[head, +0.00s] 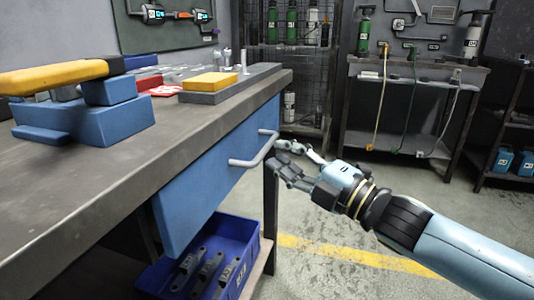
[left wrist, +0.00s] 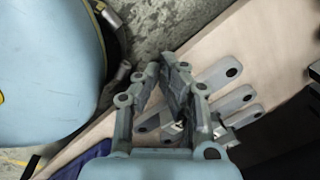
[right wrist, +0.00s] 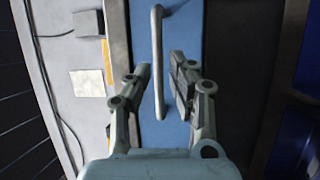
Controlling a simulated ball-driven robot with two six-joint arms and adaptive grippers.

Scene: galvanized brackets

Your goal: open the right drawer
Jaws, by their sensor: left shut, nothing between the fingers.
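The blue drawer front (head: 205,178) sits beneath the workbench top's edge, with a pale bar handle (head: 253,152) near its right end. My right gripper (head: 279,153) is open, its fingers pointing at the handle from the right. In the right wrist view the handle (right wrist: 158,62) runs upright between the two spread fingers (right wrist: 160,78), with blue drawer front (right wrist: 180,40) behind it. The fingers are not closed on it; I cannot tell if either touches it. My left gripper (left wrist: 166,72) shows only in the left wrist view, shut and empty, above grey brackets (left wrist: 225,75).
On the workbench (head: 110,190) stand a blue block stack with a yellow bar (head: 60,75) and a yellow block (head: 210,81). Below, a blue bin (head: 232,240) holds dark brackets. The floor (head: 330,225) to the right is open, with a yellow line.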

